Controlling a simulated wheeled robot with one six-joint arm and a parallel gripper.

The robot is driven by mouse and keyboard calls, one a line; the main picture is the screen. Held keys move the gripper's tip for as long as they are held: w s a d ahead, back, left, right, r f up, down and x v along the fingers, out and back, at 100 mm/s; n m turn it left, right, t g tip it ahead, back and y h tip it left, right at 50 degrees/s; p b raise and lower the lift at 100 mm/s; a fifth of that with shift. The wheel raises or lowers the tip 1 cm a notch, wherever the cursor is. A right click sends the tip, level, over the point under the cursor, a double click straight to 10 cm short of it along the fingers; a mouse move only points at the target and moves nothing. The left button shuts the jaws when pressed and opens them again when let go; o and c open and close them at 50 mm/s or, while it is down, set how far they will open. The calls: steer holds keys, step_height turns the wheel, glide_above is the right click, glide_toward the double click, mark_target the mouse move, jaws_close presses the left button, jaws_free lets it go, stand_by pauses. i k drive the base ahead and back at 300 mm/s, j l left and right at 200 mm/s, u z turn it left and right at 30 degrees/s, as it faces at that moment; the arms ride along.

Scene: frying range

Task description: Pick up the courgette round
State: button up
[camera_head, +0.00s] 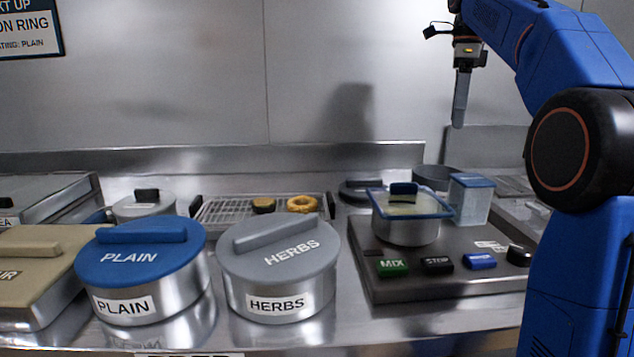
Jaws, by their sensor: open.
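A small round brownish piece (263,205) lies on a wire rack (225,212) behind the pots. It may be the courgette round, but it is too small to tell for sure. A golden ring (302,203) with a hole lies to its right on the same rack. My gripper (459,112) is raised at the upper right, pointing down, well above the counter and to the right of the rack. It is seen nearly edge-on, open, with nothing visible in it.
A blue-lidded PLAIN pot (143,268) and a grey-lidded HERBS pot (280,262) stand in front of the rack. At right, a machine (400,279) with MIX and STOP buttons carries a blue-rimmed pan (405,231) and a clear container (470,200). A beige-lidded bin (40,250) is at left.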

mark_target(260, 205)
steer(key=k, duration=0.95)
